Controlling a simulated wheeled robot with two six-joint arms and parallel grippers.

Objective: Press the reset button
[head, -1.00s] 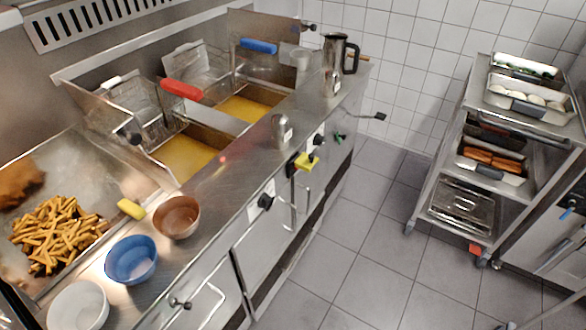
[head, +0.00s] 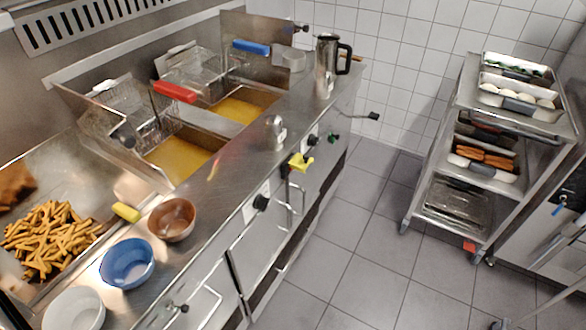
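A fryer counter (head: 232,180) runs diagonally across the left of the head view. On its front face are a black knob (head: 261,202) on a light plate, a yellow handle-like part (head: 300,162), another black knob (head: 312,140) and a small green part (head: 333,138). I cannot tell which of these, if any, is the reset button. A blurred red spot (head: 213,168) shows on the counter top near the front oil well. Neither of my grippers is in view.
Baskets with red (head: 174,92) and blue (head: 251,47) handles sit by the oil wells. Brown (head: 172,219), blue (head: 127,263) and white (head: 74,309) bowls stand near fries (head: 48,238). A steel jug (head: 327,65) stands behind. A trolley (head: 455,150) is right; floor (head: 365,240) between is clear.

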